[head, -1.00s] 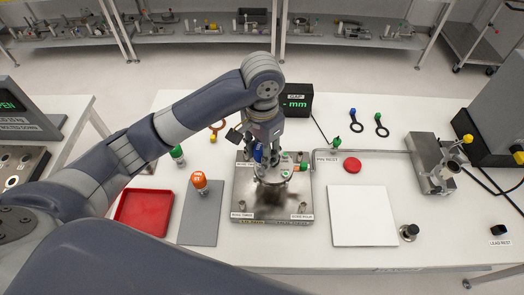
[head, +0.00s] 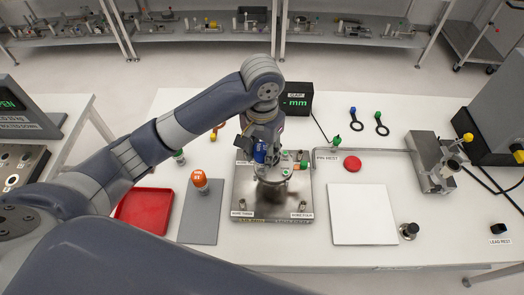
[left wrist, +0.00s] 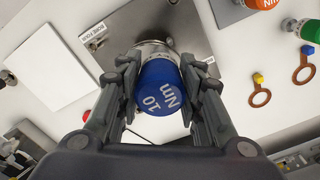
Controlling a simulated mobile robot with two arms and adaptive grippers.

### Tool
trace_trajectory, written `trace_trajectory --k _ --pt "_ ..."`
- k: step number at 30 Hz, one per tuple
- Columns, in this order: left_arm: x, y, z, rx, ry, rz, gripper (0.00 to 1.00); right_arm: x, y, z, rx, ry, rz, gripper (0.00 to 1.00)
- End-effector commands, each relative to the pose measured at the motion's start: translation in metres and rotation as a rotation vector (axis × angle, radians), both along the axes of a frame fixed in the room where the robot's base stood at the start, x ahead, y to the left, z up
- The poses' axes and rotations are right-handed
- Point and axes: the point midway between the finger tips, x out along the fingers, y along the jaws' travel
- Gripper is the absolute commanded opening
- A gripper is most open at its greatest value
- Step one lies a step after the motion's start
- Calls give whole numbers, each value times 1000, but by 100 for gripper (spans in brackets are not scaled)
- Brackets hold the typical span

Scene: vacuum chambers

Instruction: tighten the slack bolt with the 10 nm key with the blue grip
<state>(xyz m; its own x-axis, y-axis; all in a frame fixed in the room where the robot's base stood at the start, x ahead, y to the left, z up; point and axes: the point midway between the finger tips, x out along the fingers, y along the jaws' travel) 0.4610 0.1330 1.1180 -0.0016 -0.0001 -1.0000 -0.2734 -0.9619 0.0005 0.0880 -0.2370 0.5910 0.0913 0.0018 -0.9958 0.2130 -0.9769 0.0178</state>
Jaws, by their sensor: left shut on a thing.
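The key with the blue grip (head: 260,152), marked 10 Nm, is held upright in my left gripper (head: 259,150), over the round metal flange (head: 272,178) on the steel plate (head: 243,202). In the left wrist view the blue grip (left wrist: 160,88) sits between both fingers of my left gripper (left wrist: 163,95), which is shut on it. The key's lower end and the bolt under it are hidden, so I cannot tell whether they touch. I cannot tell which bolt is slack. My right gripper is not in view.
An orange-grip key (head: 199,180) stands on a grey mat (head: 200,222), beside a red tray (head: 144,212). A gap display (head: 292,101) stands behind the plate. A white pad (head: 362,215), a red disc (head: 353,163) and a metal fixture (head: 434,163) are to the right.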

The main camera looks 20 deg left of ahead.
Motion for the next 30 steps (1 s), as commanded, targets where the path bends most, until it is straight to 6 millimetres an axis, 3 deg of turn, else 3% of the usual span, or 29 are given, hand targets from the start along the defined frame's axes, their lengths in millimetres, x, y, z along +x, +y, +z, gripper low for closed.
trace_trajectory --k 30 --pt "0 0 -14 1 -1 0 2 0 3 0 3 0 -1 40"
